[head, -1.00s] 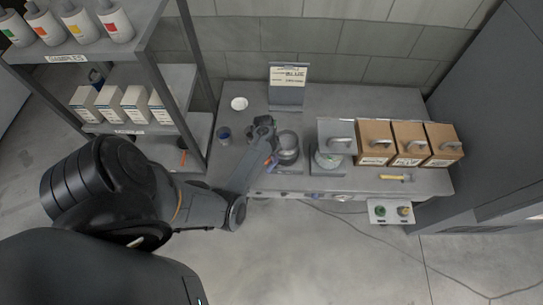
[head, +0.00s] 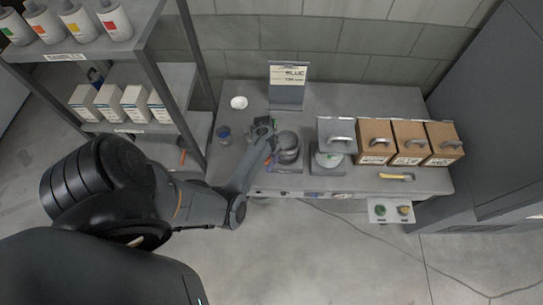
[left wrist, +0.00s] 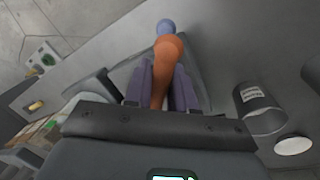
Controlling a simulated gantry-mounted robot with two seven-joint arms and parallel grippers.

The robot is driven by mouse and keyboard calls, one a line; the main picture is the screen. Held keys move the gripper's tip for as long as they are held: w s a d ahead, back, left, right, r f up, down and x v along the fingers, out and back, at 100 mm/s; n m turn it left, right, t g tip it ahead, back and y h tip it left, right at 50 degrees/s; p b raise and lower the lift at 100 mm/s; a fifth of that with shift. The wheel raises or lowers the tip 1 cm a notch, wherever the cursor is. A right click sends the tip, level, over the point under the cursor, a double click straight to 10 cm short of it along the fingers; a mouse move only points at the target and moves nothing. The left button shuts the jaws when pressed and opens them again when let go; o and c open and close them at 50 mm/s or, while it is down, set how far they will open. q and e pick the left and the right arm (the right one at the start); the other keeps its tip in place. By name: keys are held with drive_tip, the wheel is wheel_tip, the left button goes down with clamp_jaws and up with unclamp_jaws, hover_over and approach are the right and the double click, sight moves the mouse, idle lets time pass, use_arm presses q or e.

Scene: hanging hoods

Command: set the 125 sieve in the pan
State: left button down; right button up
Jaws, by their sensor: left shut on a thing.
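No 125 marking is readable on the sieve. My right gripper is out of view.
A sign stand (head: 287,92) is behind. A yellow-handled tool (head: 397,177) lies at the front edge.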

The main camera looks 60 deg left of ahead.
use_arm(q)
drive_tip(key=shift+f+b, duration=0.6)
drive_tip(key=shift+f, duration=0.45)
drive_tip(key=c, duration=0.9)
unclamp_jaws()
drive_tip(key=shift+o, duration=0.2)
wheel_tip(320, 180, up, 11)
drive_tip(key=a, duration=0.2)
drive_tip(key=shift+s+f, duration=0.2)
drive_tip(key=shift+s, duration=0.2)
